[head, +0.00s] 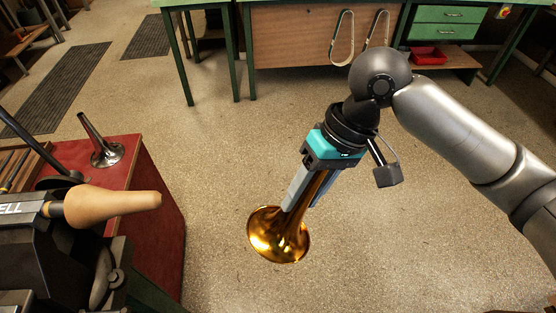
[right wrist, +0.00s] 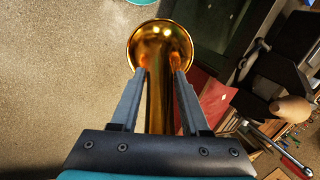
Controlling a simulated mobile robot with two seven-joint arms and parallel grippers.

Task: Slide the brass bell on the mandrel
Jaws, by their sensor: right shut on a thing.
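The brass bell (head: 281,232) is gold and shiny, with its flared mouth down and to the left in the head view. My right gripper (head: 302,200) is shut on the bell's narrower tube and holds it above the open floor, tilted. In the right wrist view the bell (right wrist: 160,50) runs between the two fingers (right wrist: 157,90), flare away from the palm. The mandrel (head: 112,206) is a tan tapered cone pointing right at the head view's left; it also shows in the right wrist view (right wrist: 291,110). Bell and mandrel are well apart. My left gripper is not in view.
The mandrel sits on a dark vise-like mount (head: 40,250). Behind it a silver bell (head: 106,153) stands on a red bench (head: 140,190). Green workbenches (head: 320,40) line the back. The floor between mandrel and bell is clear.

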